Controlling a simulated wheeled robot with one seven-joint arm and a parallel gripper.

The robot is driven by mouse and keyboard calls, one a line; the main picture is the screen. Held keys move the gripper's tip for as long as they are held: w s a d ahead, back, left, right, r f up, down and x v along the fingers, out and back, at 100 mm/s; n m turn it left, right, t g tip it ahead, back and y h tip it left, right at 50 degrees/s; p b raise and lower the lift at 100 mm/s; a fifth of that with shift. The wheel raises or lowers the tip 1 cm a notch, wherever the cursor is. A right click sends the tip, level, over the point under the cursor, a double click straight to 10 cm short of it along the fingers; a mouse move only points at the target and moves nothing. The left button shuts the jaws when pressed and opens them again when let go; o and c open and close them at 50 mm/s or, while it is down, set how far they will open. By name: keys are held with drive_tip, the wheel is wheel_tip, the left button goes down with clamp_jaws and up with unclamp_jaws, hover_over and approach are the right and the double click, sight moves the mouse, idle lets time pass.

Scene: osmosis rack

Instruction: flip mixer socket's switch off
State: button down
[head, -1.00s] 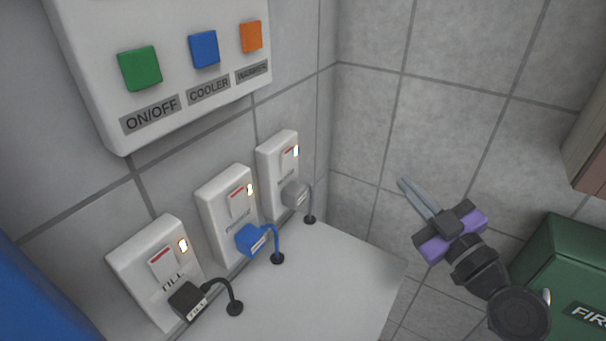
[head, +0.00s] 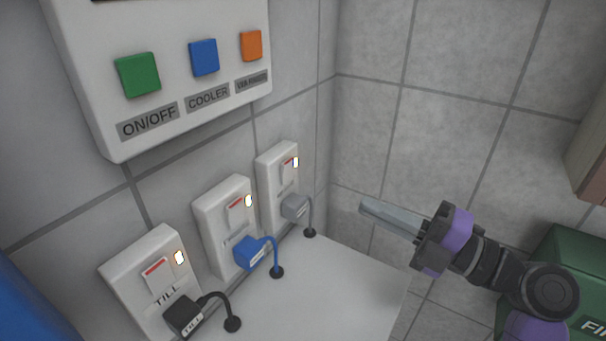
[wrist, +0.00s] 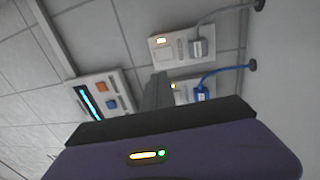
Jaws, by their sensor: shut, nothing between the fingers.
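Three white wall sockets stand in a row in the head view, each with a red-marked switch and a lit indicator. The near one (head: 130,272) is labelled TILL and has a black plug (head: 183,316). The middle one (head: 208,208) has a blue plug (head: 249,252); the far one (head: 272,168) has a grey plug (head: 295,207). The middle and far labels are too blurred to tell which is the mixer's. My gripper (head: 364,208) is shut and empty, right of the far socket and apart from it, pointing left. In the wrist view its fingers (wrist: 157,90) partly hide the middle socket.
A control panel (head: 185,115) with green, blue and orange buttons hangs above the sockets. A white surface (head: 330,285) with cable outlets lies below them. A green box (head: 560,265) stands at right beside my arm. The tiled corner behind my gripper is clear.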

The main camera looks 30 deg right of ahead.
sight(287, 168)
drive_tip(key=shift+w, duration=0.1)
drive_tip(key=p+x, duration=0.4)
drive_tip(key=x, duration=0.9)
drive_tip(key=shift+r+p, duration=0.15)
drive_tip(key=shift+p, duration=0.15)
drive_tip(key=shift+w+a, duration=0.3)
drive_tip(key=shift+w, duration=0.05)
drive_tip(key=shift+w+a+r+g, duration=0.2)
drive_tip(key=shift+w+r+g, duration=0.05)
drive_tip(key=shift+r+g, duration=0.05)
drive_tip(key=shift+h, duration=0.3)
drive_tip(key=shift+f, duration=0.1)
